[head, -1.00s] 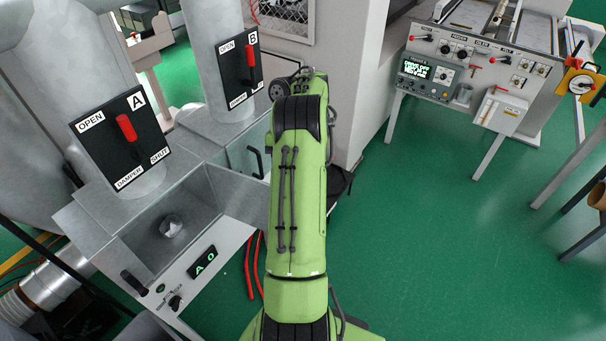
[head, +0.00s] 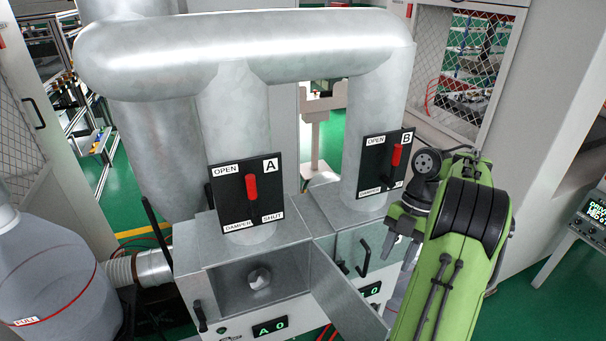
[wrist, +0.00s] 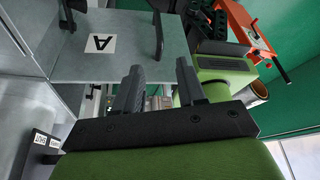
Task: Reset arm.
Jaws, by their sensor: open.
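My green arm rises at the right of the head view. My gripper (head: 399,250) hangs at its far end, in front of the unit's right half, below damper panel B (head: 384,163). In the wrist view my gripper (wrist: 159,68) shows two dark fingers standing apart with nothing between them. Beyond them is a grey metal door (wrist: 135,60) with a label A and a dark handle. No foil tray can be made out.
Chamber A (head: 225,290) is open, with a small round silvery shape (head: 260,280) inside. Its open door (head: 343,298) sticks out toward my arm. The red lever of damper A (head: 251,188) points up. A clear-walled vessel (head: 55,280) stands at the left.

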